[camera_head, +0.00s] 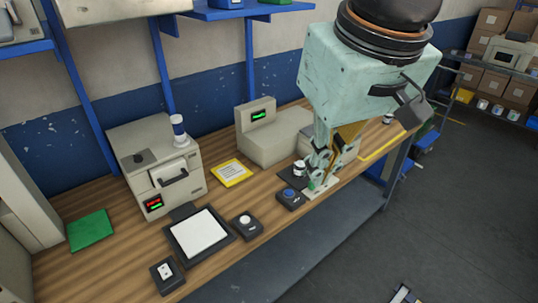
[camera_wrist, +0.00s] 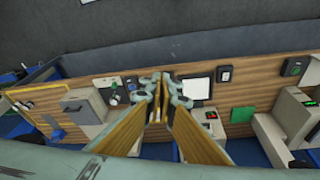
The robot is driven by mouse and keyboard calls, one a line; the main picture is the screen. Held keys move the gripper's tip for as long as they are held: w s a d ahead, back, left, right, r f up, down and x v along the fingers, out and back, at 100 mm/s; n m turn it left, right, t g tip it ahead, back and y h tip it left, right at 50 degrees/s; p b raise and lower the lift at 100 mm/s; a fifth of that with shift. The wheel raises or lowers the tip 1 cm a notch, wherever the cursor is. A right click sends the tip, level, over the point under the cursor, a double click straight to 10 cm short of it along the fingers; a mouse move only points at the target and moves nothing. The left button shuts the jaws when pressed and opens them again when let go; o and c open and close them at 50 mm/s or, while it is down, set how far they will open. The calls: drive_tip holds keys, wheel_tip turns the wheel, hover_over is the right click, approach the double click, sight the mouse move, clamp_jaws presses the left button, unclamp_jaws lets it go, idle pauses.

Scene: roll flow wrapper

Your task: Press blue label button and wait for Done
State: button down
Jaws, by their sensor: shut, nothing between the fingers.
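The blue button (camera_head: 290,193) sits on a small black box near the front edge of the wooden workbench. My gripper (camera_head: 318,186) points down just to the right of that box, with its fingers shut and empty. In the head view I cannot tell its exact height above the bench.
A black box with a white button (camera_head: 246,221) and a black-framed white pad (camera_head: 198,233) lie left of the blue button. A white-lidded jar (camera_head: 299,168) stands close behind it. A beige cabinet (camera_head: 155,170) and a yellow card (camera_head: 232,172) are further left.

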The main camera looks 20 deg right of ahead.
drive_tip(key=w+d+f+g, duration=0.1)
drive_tip(key=w+d+f, duration=0.1)
drive_tip(key=w, duration=1)
drive_tip(key=n+g, duration=0.2)
drive_tip(key=n, duration=0.1)
hover_over(289, 192)
wheel_tip(289, 192, down, 26)
drive_tip(key=shift+a, duration=0.1)
drive_tip(key=shift+f, duration=0.25)
idle(0.4)
drive_tip(key=shift+f+b, duration=0.4)
drive_tip(key=shift+f, duration=6.4)
drive_tip(key=shift+f, duration=0.1)
